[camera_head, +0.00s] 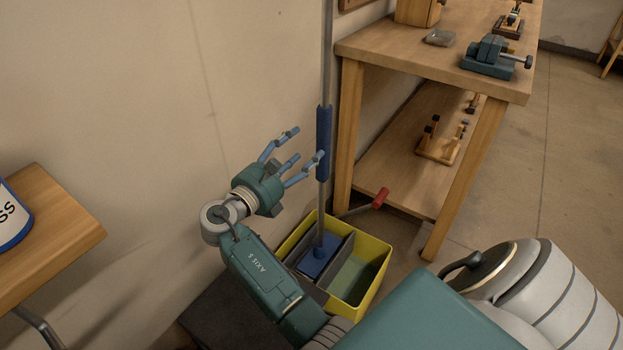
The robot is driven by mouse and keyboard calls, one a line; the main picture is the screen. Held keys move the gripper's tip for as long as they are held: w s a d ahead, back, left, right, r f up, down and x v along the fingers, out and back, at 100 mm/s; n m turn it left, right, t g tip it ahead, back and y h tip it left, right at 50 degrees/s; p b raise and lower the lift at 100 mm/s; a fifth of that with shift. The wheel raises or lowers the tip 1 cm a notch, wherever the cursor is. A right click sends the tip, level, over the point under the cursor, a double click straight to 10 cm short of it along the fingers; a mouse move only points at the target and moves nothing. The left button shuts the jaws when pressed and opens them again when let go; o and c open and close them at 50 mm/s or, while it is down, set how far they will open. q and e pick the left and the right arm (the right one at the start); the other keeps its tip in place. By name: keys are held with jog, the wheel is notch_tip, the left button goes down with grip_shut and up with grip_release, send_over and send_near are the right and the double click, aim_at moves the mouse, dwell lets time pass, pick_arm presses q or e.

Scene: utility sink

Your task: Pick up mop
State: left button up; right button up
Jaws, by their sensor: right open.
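The mop is upright, with a grey pole, a blue grip sleeve (324,140) and a blue head (318,256) down in the yellow bucket (374,244). The top of the pole runs out of the picture. The sleeve is not enclosed by the fingers.
A wooden workbench (390,52) with a vise (494,58) stands right behind the mop. A red-handled lever (380,198) sticks out from the bucket. A wooden table (50,235) is at the left, and a wall lies behind. Open floor (560,150) is at the right.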

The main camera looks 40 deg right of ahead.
aim_at(317, 138)
jog(key=x, duration=0.3)
jog(key=b+x, duration=0.1)
jog(key=x, duration=0.5)
jog(key=shift+s+d+f, duration=0.1)
jog(key=shift+s+f, duration=0.1)
jog(key=shift+f, duration=0.15)
pick_arm(q)
notch_tip(317, 138, up, 5)
jog(key=shift+r, duration=0.2)
pick_arm(e)
jog(key=shift+r, duration=0.1)
grip_shut()
